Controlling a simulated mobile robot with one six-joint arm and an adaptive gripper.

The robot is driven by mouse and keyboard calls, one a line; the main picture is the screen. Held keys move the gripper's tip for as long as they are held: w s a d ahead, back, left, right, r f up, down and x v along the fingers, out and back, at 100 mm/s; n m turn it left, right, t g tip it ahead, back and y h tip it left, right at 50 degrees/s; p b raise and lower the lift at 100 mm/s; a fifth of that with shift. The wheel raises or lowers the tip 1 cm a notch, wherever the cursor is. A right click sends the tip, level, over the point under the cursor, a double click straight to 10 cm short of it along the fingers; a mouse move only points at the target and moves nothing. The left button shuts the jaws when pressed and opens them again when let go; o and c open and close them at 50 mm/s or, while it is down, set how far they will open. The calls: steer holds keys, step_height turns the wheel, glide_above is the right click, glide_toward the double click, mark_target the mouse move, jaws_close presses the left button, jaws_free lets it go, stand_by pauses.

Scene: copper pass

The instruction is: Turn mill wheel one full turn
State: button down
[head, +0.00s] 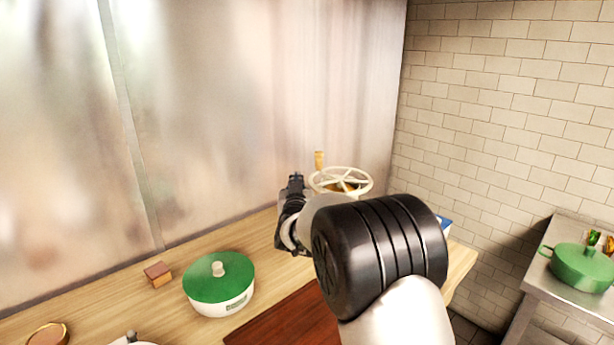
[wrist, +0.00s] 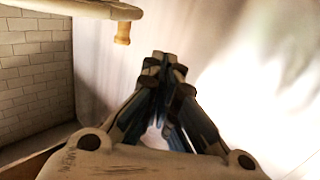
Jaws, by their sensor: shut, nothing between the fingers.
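The mill wheel (head: 341,171) is a cream spoked wheel lying flat on top of a mill at the back of the counter. A wooden crank knob (head: 319,160) stands up from its left rim. In the wrist view the wheel's rim (wrist: 75,8) crosses the top left, with the knob (wrist: 123,33) beyond the fingertips. My gripper (head: 295,182) is just left of the wheel, apart from the knob. It is shut and empty, and its fingers (wrist: 165,62) meet in the wrist view. My arm hides most of the mill's body.
A green-lidded white pot (head: 218,280), a small wooden block (head: 158,273) and a dark red board (head: 285,325) are on the wooden counter. A metal wall (head: 250,100) stands close behind. A green pot (head: 580,266) is on a side table at right.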

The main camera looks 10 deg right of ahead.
steer(key=s+a+f+n+g+y+p, duration=0.25)
steer(key=a+f+n+g+y, duration=0.25)
steer(key=a+f+n+g, duration=0.55)
steer(key=s+d+f+t+h, duration=0.1)
steer(key=d+f+t+h, duration=0.1)
steer(key=d+f+h, duration=0.3)
steer(key=w+d+r+n+t+h+p, duration=0.1)
steer(key=w+d+r+n+t+h, duration=0.2)
steer(key=r, duration=0.5)
steer(key=w+r+n+t+h+p, duration=0.1)
steer(key=w+r+n+t, duration=0.15)
steer(key=r+t, duration=0.35)
steer(key=w+d+r+m+g, duration=0.1)
steer(key=w+d, duration=0.6)
steer(key=w, duration=0.4)
steer(key=shift+w, duration=0.3)
